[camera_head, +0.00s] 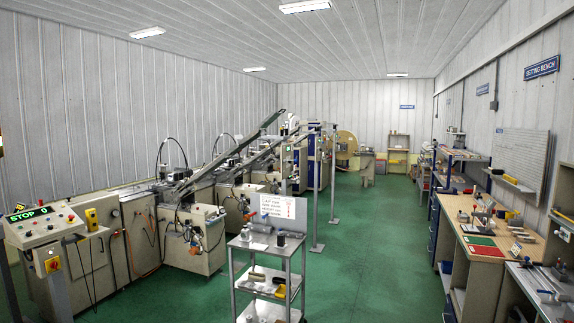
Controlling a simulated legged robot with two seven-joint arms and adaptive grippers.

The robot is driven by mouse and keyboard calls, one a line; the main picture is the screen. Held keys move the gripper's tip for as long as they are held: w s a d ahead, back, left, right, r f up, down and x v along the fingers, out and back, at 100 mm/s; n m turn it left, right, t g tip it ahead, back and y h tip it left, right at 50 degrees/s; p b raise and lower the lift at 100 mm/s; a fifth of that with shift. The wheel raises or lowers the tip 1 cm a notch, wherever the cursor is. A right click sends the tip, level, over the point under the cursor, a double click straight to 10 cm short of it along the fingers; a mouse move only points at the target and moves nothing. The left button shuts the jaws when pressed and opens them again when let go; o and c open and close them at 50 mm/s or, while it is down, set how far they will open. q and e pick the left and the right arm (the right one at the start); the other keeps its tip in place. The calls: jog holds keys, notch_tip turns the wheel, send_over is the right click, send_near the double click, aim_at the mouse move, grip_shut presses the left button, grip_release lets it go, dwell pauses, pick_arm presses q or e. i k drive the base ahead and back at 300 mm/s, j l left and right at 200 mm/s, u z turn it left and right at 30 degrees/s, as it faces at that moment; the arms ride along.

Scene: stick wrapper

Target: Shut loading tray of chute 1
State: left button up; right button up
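Long sloping metal chutes rise to the right above the machine line at left centre. The nearer one (222,161) starts low over the nearest machine units, and another (262,153) runs behind it. I cannot tell which is chute 1. A loading tray cannot be made out at this distance, nor whether it is open or shut. Neither of my grippers is in the head view.
A control panel (45,225) with a green "STOP 0" display stands at front left. A metal trolley (268,267) with a sign (284,208) stands at front centre. Benches (481,229) line the right wall. The green floor (365,250) between is clear.

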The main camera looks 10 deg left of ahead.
aim_at(271, 117)
jog(key=i+l+z, duration=0.1)
jog(key=i+z, duration=0.15)
jog(key=i, duration=1.1)
jog(key=i+j+z, duration=0.2)
jog(key=i, duration=5.6)
jog(key=i+z, duration=0.15)
jog(key=i, duration=0.6)
jog(key=i+z, duration=0.1)
jog(key=i, duration=0.6)
jog(key=i+j+z, duration=0.15)
jog(key=i, duration=0.6)
jog(key=i+z, duration=0.2)
jog(key=i, duration=0.3)
jog(key=i+z, duration=0.2)
jog(key=i, duration=0.3)
jog(key=i+j+z, duration=0.2)
jog(key=i, duration=0.3)
